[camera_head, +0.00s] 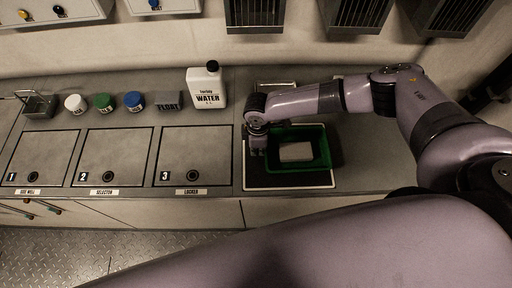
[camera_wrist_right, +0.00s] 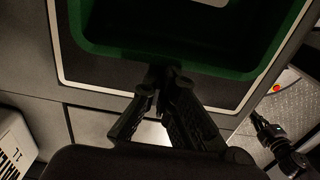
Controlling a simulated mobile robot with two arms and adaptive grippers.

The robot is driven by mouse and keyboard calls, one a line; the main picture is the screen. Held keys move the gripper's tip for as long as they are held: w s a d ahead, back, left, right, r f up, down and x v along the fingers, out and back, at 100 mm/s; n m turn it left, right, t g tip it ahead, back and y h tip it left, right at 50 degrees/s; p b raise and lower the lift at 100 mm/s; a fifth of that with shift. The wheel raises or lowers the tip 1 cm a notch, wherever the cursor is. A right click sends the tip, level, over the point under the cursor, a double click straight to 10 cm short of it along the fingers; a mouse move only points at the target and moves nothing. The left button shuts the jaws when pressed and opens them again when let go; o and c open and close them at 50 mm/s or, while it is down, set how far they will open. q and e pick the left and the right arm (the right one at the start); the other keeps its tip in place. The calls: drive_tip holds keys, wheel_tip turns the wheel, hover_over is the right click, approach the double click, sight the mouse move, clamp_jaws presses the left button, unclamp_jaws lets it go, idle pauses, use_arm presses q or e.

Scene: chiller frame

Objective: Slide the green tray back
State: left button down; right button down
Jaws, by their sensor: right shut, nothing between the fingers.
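The green tray (camera_head: 325,160) sits on a black, light-bordered recess (camera_head: 315,182) at the right part of the counter. A pale grey block (camera_head: 296,152) lies in the tray. My right gripper (camera_head: 257,150) points down at the tray's left side in the head view. In the right wrist view the gripper (camera_wrist_right: 163,74) is shut and empty, its tips close to the green tray wall (camera_wrist_right: 150,62). I cannot tell if they touch it.
A white water jug (camera_head: 207,88) and a grey float block (camera_head: 168,106) stand left of the recess. Lidded jars, white (camera_head: 75,104), green (camera_head: 104,103) and blue (camera_head: 134,101), stand further left. Three closed hatches (camera_head: 196,150) lie flush before them. Dark slotted bins (camera_head: 255,14) hang above.

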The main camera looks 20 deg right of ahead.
sight(291, 150)
drive_tip(key=s+d+p, duration=0.1)
drive_tip(key=d, duration=0.2)
drive_tip(key=s+d+p, duration=0.1)
drive_tip(key=d+p, duration=0.1)
drive_tip(key=d, duration=0.2)
drive_tip(key=s+d+p, duration=0.1)
drive_tip(key=d, duration=0.2)
drive_tip(key=shift+s+d+r+p, duration=0.15)
drive_tip(key=shift+r+p, duration=0.05)
drive_tip(key=shift+p, duration=0.2)
drive_tip(key=s+d, duration=0.1)
drive_tip(key=d, duration=0.3)
drive_tip(key=s+d, duration=0.1)
drive_tip(key=d, duration=0.4)
drive_tip(key=s+d+p, duration=0.1)
drive_tip(key=s+d, duration=0.1)
drive_tip(key=d, duration=0.3)
drive_tip(key=shift+f, duration=0.2)
